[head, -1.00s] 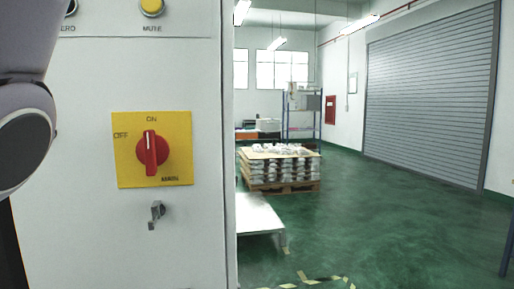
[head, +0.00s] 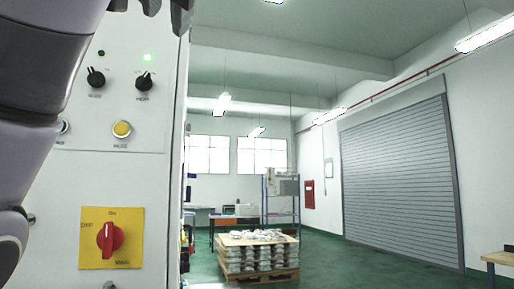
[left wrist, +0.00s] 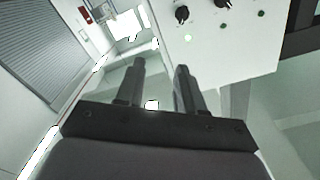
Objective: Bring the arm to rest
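My left arm (head: 35,80) rises along the left edge of the head view, close in front of the control cabinet. My left gripper (head: 166,6) shows only in part at the top edge, in front of the cabinet's upper right. In the left wrist view its two dark fingers (left wrist: 160,72) stand apart with nothing between them, so it is open and empty. The cabinet panel also shows there, beyond the fingers and to the right. My right gripper is in neither view.
The control cabinet (head: 60,180) fills the left, with black knobs, a yellow button (head: 121,129) and a red rotary switch (head: 110,237). A pallet of castings (head: 258,256) stands farther back. Green floor (head: 345,262) lies open to the right, before a roller shutter (head: 400,180).

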